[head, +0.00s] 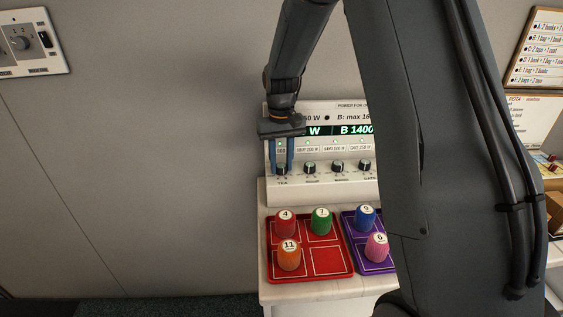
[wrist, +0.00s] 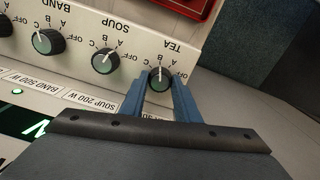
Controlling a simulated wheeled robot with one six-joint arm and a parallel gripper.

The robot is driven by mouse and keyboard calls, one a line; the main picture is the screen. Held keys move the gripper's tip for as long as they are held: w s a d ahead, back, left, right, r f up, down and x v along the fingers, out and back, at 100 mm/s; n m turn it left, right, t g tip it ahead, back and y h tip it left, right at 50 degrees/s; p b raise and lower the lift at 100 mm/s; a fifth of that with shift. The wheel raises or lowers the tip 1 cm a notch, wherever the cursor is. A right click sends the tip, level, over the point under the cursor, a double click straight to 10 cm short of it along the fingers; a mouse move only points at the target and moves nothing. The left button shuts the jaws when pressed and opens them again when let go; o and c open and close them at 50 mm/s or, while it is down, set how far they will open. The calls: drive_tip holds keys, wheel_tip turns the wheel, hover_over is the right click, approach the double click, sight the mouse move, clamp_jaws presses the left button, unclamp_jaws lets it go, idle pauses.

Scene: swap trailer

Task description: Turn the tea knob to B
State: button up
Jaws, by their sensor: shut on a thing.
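The tea knob (wrist: 160,78) is a round dark knob with a greenish face and a white pointer line, under the printed TEA label in the wrist view. Its pointer runs roughly up in that picture, toward the letters around B; the exact mark is hard to read. My gripper (wrist: 158,92) is shut on the knob, one blue finger on each side. In the head view my gripper (head: 282,160) reaches down to the leftmost knob of the white panel (head: 320,190), and its fingers mostly hide that knob.
The soup knob (wrist: 105,61) and band knob (wrist: 47,41) sit beside it in the row. A green display (head: 345,130) is above. Below stand a red tray (head: 327,262) and a purple tray (head: 350,228) with numbered cups. My arm hides the panel's right side.

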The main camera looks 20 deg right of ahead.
sight(281, 165)
drive_tip(key=shift+w, duration=0.1)
idle(0.3)
drive_tip(key=o, duration=1)
drive_tip(key=shift+o, duration=0.2)
drive_tip(key=shift+r, duration=0.15)
wheel_tip(281, 165, up, 8)
drive_tip(key=shift+f+b, duration=0.2)
drive_tip(key=shift+b, duration=0.7)
drive_tip(key=s+f, duration=0.3)
drive_tip(key=s, duration=0.9)
drive_tip(key=s+f+t, duration=0.1)
drive_tip(key=s+f, duration=0.3)
drive_tip(key=s, duration=0.9)
drive_tip(key=shift+f, duration=0.15)
